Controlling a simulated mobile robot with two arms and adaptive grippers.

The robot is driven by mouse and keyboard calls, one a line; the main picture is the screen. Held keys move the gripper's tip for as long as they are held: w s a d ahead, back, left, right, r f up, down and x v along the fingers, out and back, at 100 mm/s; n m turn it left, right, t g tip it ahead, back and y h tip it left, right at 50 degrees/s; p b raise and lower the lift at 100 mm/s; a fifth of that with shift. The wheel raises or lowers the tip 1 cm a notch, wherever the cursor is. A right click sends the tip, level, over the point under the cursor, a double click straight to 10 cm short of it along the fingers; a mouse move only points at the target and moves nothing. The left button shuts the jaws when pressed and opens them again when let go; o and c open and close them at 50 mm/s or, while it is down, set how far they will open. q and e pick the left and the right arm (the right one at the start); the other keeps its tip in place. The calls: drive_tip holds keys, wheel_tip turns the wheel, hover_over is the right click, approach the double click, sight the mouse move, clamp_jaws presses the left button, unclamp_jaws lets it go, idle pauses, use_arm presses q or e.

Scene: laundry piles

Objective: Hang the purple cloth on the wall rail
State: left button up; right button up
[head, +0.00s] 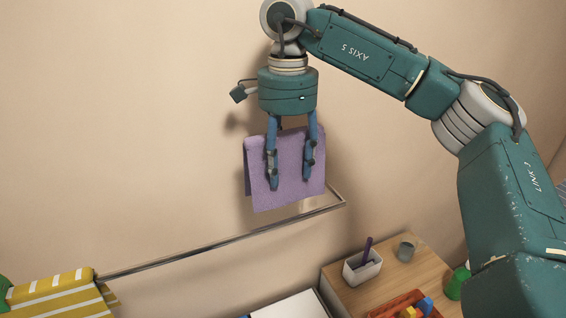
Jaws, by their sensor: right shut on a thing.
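The purple cloth (259,185) is folded over and hangs from my right gripper (291,184), whose blue fingers are shut on it. The cloth is in front of the beige wall, at the right end of the wall rail (220,240). Its lower edge is close to the rail's end in the picture; I cannot tell whether they touch. The rail is a thin metal bar running from lower left to the right, with a bent end at the wall. My left gripper is not in view.
A yellow and white striped cloth (60,295) hangs at the rail's left end, with something green beside it. Below right, a wooden table (340,292) holds a white box (362,268) with a purple item, a grey cup (406,250), a green object (457,283) and a red tray with blocks. The middle of the rail is bare.

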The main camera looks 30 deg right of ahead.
drive_tip(key=shift+s+f+b, duration=0.1)
drive_tip(key=shift+s+b, duration=0.6)
drive_tip(key=shift+s, duration=0.35)
drive_tip(key=shift+s+a+b, duration=0.1)
drive_tip(key=shift+s+b, duration=0.3)
drive_tip(key=shift+s, duration=0.35)
drive_tip(key=shift+s+b, duration=0.55)
drive_tip(key=shift+s, duration=0.35)
wheel_tip(320, 180, down, 2)
drive_tip(key=shift+f+b, duration=0.1)
drive_tip(key=shift+b, duration=0.75)
use_arm(q)
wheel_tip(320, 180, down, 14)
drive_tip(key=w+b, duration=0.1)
drive_tip(key=b, duration=0.7)
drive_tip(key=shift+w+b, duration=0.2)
drive_tip(key=shift+b, duration=0.15)
use_arm(e)
wheel_tip(320, 180, down, 12)
drive_tip(key=o, duration=1.3)
